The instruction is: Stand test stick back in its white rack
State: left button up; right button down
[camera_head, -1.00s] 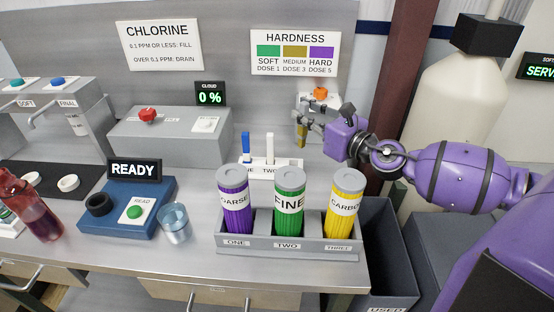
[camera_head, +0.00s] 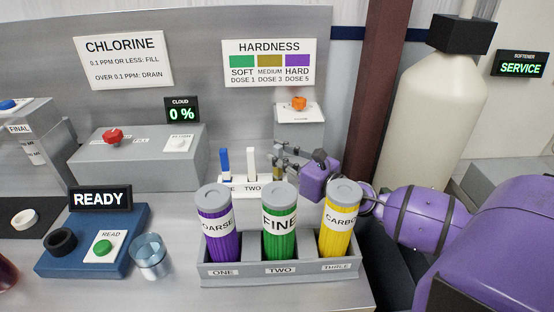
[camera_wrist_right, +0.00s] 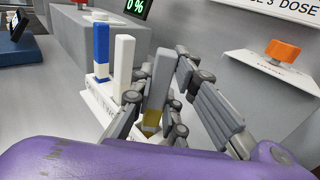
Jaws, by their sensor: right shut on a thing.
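The white rack (camera_head: 236,191) stands on the bench behind the cartridge tray, with a blue stick (camera_head: 224,161) and a white stick (camera_head: 251,162) upright in it. My right gripper (camera_head: 282,160) is at the rack's right end. In the right wrist view it is shut on a grey test stick (camera_wrist_right: 159,82) with a mustard-yellow lower part. That stick is nearly upright, beside the white stick and over or at the rack's near end. Its foot is hidden by the fingers, so I cannot tell whether it touches the rack. My left gripper is out of view.
Purple, green and yellow cartridges (camera_head: 279,227) stand in a grey tray (camera_head: 235,278) in front of the rack. A glass (camera_head: 150,257) and a blue reader (camera_head: 118,240) are at left.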

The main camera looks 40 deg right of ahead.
jog(key=shift+r, duration=0.2)
jog(key=shift+w+f, duration=0.1)
jog(key=shift+f, duration=0.35)
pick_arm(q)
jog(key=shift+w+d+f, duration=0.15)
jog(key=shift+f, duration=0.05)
pick_arm(e)
jog(key=c, duration=1.7)
grip_release()
jog(key=shift+r, duration=0.15)
jog(key=shift+r, duration=0.6)
pick_arm(q)
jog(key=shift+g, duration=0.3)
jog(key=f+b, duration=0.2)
jog(key=b, duration=0.1)
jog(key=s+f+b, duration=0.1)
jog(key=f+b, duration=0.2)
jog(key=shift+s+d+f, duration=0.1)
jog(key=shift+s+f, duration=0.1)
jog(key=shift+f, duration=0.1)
pick_arm(e)
jog(key=v, duration=1.2)
jog(key=shift+f, duration=0.35)
